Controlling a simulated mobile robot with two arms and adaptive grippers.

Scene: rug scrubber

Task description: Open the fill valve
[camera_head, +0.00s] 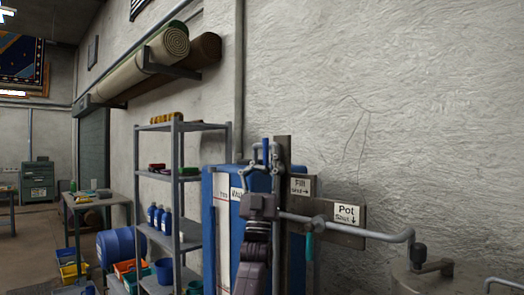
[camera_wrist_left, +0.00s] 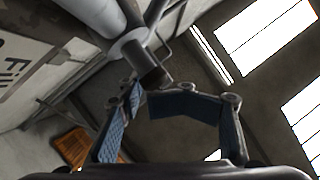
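The Fill sign (camera_head: 302,186), with "shut" and an arrow to the right, is on a brown upright board beside the blue cabinet (camera_head: 208,232). My left gripper (camera_head: 264,152) is raised in front of this cabinet, just left of the sign. In the left wrist view a light grey pipe (camera_wrist_left: 95,14) ends in a fitting with a dark stub (camera_wrist_left: 155,77). This stub is close to the blue-padded fingertips of my left gripper (camera_wrist_left: 143,98), which lie near each other. I cannot tell if they grip it. The fill valve's handle is not clearly visible in the head view. My right gripper is not in view.
A Pot sign (camera_head: 347,213), "shut" with a down arrow, is to the right. A grey pipe (camera_head: 385,234) crosses below it towards a round grey vessel (camera_head: 440,278). A grey shelf rack (camera_head: 177,190) with bottles stands at left. Rolled rugs (camera_head: 165,50) hang above.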

